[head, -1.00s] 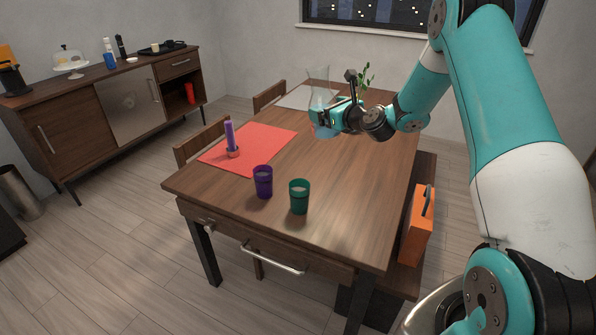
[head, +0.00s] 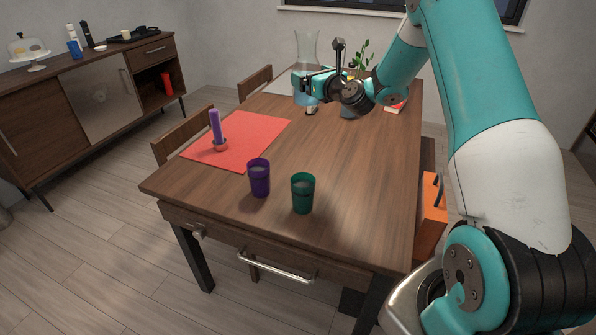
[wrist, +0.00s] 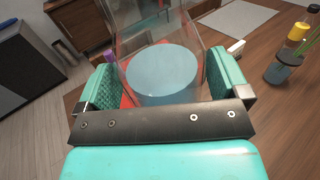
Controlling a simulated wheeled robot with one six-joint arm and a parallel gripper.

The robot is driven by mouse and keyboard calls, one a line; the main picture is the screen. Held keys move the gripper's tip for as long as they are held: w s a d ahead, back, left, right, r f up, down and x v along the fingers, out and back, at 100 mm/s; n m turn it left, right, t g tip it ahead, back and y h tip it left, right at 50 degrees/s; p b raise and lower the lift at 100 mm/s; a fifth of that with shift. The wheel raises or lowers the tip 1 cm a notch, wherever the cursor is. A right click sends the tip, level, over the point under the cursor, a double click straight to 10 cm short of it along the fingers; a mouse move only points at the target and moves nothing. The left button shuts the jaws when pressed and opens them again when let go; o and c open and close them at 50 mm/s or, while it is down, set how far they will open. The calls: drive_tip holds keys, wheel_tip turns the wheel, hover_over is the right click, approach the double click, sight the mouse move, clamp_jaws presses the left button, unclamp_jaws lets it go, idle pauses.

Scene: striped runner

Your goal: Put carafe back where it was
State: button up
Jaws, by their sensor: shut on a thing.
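The carafe (head: 306,48) is clear flared glass with pale blue water in its lower part. My gripper (head: 306,84) is shut around its body, and the carafe is upright over the far part of the wooden table (head: 345,165). In the wrist view the carafe (wrist: 163,80) stands between the two teal fingers (wrist: 163,88), and the water surface shows inside. Its base is partly hidden by my gripper, so I cannot tell whether it touches the table.
A red mat (head: 255,138) holds a purple candle (head: 215,126). A purple cup (head: 259,180) and a green cup (head: 303,196) stand near the front. A plant (head: 363,54) is right of the carafe. An orange case (head: 430,215) is beside the table. The middle tabletop is clear.

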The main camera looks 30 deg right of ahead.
drive_tip(key=f, duration=0.1)
drive_tip(key=f+b, duration=0.1)
drive_tip(key=a+f+b, duration=0.1)
drive_tip(key=shift+w+f, duration=0.35)
drive_tip(key=shift+f, duration=0.05)
wheel_tip(320, 180, down, 19)
drive_tip(key=shift+f+b, duration=0.1)
drive_tip(key=shift+b, duration=0.85)
